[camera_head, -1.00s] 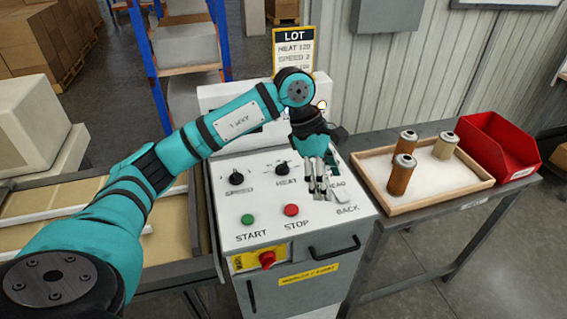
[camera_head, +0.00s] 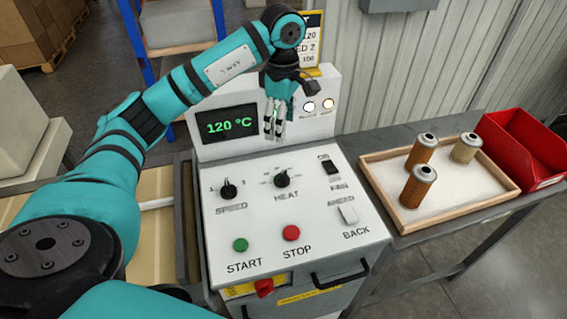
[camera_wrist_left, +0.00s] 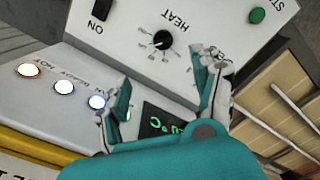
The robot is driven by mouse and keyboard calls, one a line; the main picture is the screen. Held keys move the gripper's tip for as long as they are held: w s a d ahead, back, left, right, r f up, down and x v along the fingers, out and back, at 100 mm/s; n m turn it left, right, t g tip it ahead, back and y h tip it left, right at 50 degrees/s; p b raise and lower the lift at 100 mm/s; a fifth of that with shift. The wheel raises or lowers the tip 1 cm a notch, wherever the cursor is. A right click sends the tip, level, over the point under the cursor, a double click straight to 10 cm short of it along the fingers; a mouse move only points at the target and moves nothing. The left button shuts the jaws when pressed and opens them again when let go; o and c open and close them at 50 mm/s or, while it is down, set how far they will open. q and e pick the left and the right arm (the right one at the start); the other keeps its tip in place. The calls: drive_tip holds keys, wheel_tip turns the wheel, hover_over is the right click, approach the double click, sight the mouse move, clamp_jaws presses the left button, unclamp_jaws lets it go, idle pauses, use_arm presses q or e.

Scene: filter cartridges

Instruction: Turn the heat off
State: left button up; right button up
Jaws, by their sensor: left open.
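The HEAT knob (camera_head: 282,179) is a black dial on the white sloped control panel (camera_head: 330,237), between the SPEED knob (camera_head: 228,190) and the FAN switch (camera_head: 331,166). The display (camera_head: 226,123) reads 120 °C in green. My left gripper (camera_head: 274,136) is open and empty, in front of the upright display housing, above and behind the HEAT knob. In the left wrist view the HEAT knob (camera_wrist_left: 162,40) shows beyond the open fingers (camera_wrist_left: 165,95), apart from them. My right gripper is not in view.
A wooden tray (camera_head: 440,214) with 3 cartridges and a red bin (camera_head: 525,148) stand on the right table.

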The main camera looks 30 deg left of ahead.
use_arm(q)
drive_tip(key=p, duration=0.2)
hover_over(283, 175)
wheel_tip(283, 175, down, 6)
wheel_tip(283, 175, down, 9)
drive_tip(key=shift+f+p, duration=0.1)
drive_tip(key=shift+p, duration=1.15)
drive_tip(key=shift+f, duration=0.65)
drive_tip(key=c, duration=1.2)
drive_tip(key=shift+o, duration=0.2)
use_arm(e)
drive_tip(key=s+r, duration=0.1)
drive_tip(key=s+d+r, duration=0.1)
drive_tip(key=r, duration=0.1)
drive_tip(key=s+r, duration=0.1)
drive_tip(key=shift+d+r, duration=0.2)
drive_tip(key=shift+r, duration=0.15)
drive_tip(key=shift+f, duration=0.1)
